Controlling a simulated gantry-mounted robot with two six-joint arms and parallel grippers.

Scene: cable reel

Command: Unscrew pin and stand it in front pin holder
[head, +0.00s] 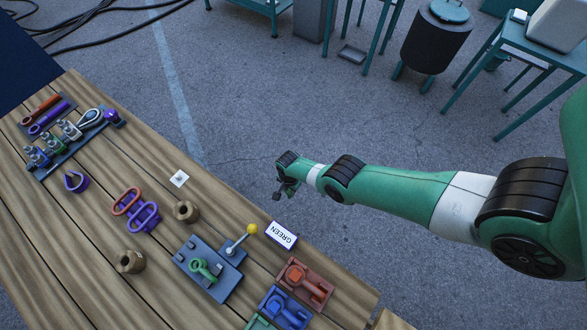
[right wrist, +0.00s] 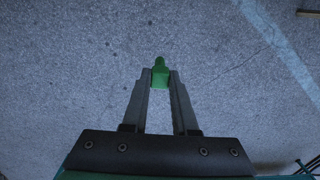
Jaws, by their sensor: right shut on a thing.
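My right gripper (head: 280,190) hangs in the air beyond the table's right edge, over the floor. In the right wrist view its two fingers (right wrist: 160,88) are shut on a small green pin (right wrist: 160,70) that sticks out past the fingertips. A green shackle (head: 204,269) sits on a blue-grey block on the table, away from the gripper. Two brown round holders stand upright on the wood, one (head: 187,211) toward the table's right edge and one (head: 131,262) toward the lower left. I cannot tell which is the front one. My left gripper is in neither view.
A yellow-knobbed lever (head: 251,230) and a "GREEN" sign (head: 281,235) stand by the block. Red (head: 305,285) and blue (head: 284,308) trays lie at the lower right. Purple and red shackles (head: 136,209) lie mid-table. A tool rack (head: 70,140) is at the far left. Open floor lies below the gripper.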

